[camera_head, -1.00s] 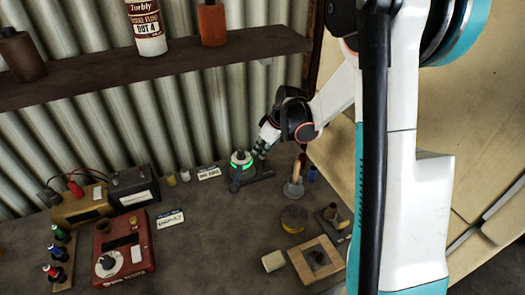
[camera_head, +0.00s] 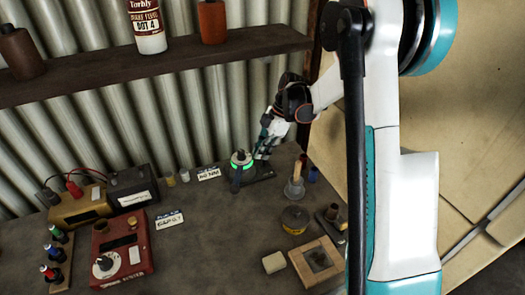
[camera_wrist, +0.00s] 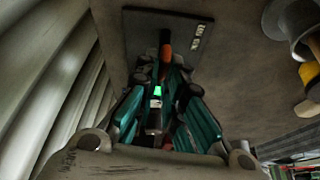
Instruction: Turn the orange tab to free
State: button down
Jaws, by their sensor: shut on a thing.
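The orange tab (camera_wrist: 166,42) shows in the wrist view as a narrow orange piece at the fingertips, over a dark plate with a small pale label. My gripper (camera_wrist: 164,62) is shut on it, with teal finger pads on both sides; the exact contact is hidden. A small green patch shows between the fingers; I cannot tell what it belongs to. The tab is not distinguishable there.
A wooden-handled tool (camera_head: 297,180) and a yellow-brown round tin (camera_head: 294,220) stand right of the device. A label card (camera_head: 209,174) and small pots are to its left. A red meter box (camera_head: 121,250) is front left. A shelf (camera_head: 150,75) and corrugated wall are behind.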

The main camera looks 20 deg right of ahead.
jog(key=shift+n+g, duration=0.3)
jog(key=shift+n, duration=0.3)
jog(key=c, duration=1.7)
grip_release()
jog(key=v, duration=0.7)
jog(key=shift+r, duration=0.25)
jog(key=shift+d, duration=0.1)
